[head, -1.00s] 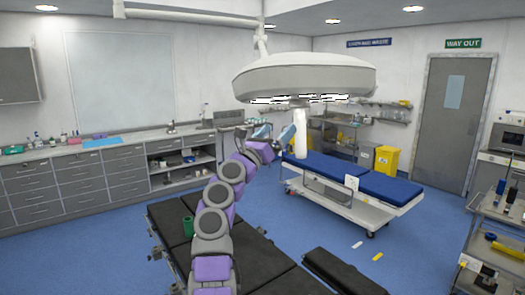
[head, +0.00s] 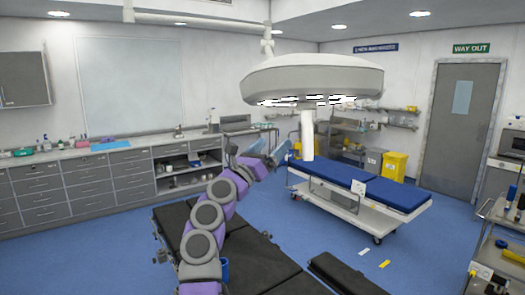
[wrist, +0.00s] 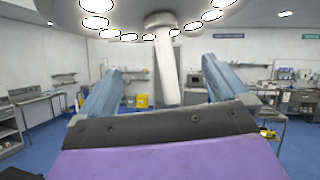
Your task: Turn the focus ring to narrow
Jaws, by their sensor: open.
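The surgical lamp (head: 312,80) hangs overhead as a wide pale disc. Its white cylindrical handle (head: 307,135) points down from the centre; I cannot make out a separate focus ring or markings on it. My gripper (head: 268,152), with blue fingers, is to the left of the handle in the head view, apart from it in the picture. In the wrist view the handle (wrist: 166,65) stands between the two spread fingers of my gripper (wrist: 158,82), with its lower end near the dark palm edge. The fingers are open and hold nothing. Depth to the handle is unclear.
A blue-topped trolley bed (head: 360,182) stands beyond the lamp handle. A black padded operating table (head: 265,265) lies below my arm. Equipment carts (head: 500,250) stand at the right edge, and grey cabinets (head: 80,185) line the left wall.

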